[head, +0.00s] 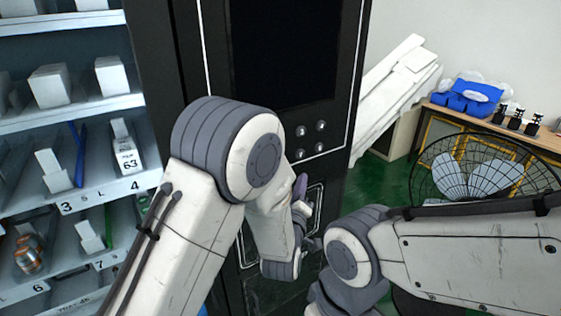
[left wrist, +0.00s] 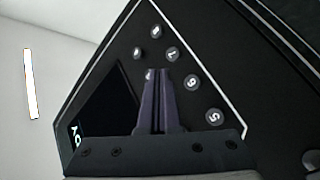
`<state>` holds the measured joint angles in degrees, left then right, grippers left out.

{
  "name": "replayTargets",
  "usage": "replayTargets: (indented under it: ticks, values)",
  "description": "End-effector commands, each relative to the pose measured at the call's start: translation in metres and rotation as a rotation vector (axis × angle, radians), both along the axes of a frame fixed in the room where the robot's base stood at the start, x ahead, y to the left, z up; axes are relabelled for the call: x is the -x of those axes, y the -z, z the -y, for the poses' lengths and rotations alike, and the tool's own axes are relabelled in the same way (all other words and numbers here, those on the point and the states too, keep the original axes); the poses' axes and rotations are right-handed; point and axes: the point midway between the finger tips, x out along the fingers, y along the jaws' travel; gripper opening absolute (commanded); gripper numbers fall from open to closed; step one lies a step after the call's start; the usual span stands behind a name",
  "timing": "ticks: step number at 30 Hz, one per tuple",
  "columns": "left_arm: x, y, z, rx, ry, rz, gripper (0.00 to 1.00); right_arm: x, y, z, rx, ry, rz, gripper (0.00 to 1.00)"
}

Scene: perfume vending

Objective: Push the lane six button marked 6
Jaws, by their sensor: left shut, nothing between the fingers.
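The button marked 6 (left wrist: 191,83) is a round grey button on the black panel in the left wrist view, turned sideways, between the button marked 5 (left wrist: 213,117) and the one marked 7 (left wrist: 172,54). My left gripper (left wrist: 158,72) is shut and empty, its fingertips pointing at the panel beside the 6 and partly covering another button (left wrist: 150,75). I cannot tell whether the tips touch the panel. In the head view, the left gripper (head: 301,184) is below the visible buttons (head: 320,126). My right gripper is not in view.
The vending machine's dark screen (head: 285,50) is above the buttons. Stocked shelves (head: 75,110) stand at the left. My right arm crosses the lower right.

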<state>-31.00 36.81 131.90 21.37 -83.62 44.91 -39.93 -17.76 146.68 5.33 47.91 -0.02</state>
Motion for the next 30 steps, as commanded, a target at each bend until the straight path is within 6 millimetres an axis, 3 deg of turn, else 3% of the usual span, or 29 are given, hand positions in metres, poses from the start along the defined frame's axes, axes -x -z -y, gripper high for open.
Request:
replayTargets:
  ticks: [10,15,30]
  values:
    - [-0.040,-0.001,-0.031,-0.001,-0.004,-0.002,0.00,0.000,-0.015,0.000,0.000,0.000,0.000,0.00]
    - [-0.054,0.001,-0.041,0.000,-0.004,0.000,0.00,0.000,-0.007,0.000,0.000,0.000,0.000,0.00]
    - [-0.062,0.000,-0.046,-0.001,-0.001,-0.001,0.00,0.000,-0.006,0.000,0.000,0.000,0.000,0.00]
